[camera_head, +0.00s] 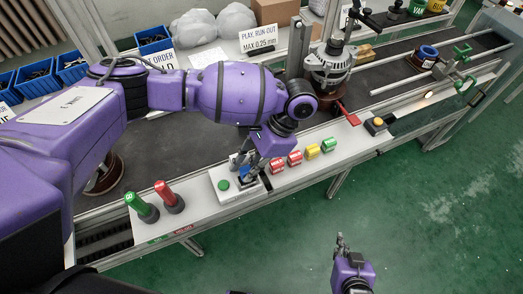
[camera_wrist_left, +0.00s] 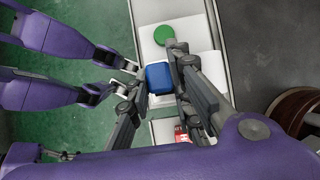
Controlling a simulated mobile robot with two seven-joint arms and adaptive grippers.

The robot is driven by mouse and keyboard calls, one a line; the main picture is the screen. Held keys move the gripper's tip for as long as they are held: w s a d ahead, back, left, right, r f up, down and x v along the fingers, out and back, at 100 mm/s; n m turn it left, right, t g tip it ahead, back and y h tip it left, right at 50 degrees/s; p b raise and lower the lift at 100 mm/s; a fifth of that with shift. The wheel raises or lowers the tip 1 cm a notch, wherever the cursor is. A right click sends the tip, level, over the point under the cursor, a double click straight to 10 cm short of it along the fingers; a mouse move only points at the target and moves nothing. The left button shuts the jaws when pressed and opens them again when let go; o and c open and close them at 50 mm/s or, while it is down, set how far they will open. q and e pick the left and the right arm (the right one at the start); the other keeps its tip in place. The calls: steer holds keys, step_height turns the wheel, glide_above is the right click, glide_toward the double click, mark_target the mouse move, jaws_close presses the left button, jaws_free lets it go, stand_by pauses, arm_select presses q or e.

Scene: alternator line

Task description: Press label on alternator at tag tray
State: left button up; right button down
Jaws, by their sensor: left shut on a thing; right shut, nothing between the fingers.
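The alternator (camera_head: 331,66), a grey metal housing, stands upright on a dark round base at the back of the bench. My left gripper (camera_head: 245,172) is down at the white tray (camera_head: 226,197) with a green round button on the front ledge, well left of the alternator. It is shut on a small blue block (camera_wrist_left: 160,77), which shows between its fingers over the tray in the left wrist view. I cannot tell whether the block touches the tray. A label is not clearly visible. My right gripper (camera_head: 341,243) is shut and empty, low over the green floor, away from the bench.
A red lever (camera_head: 348,113) juts out below the alternator. A yellow-topped button box (camera_head: 376,125) sits further right.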

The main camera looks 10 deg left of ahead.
mark_target(248, 168)
arm_select(q)
steer(key=shift+f, duration=0.65)
stand_by(0.8)
steer(key=shift+r, duration=3.55)
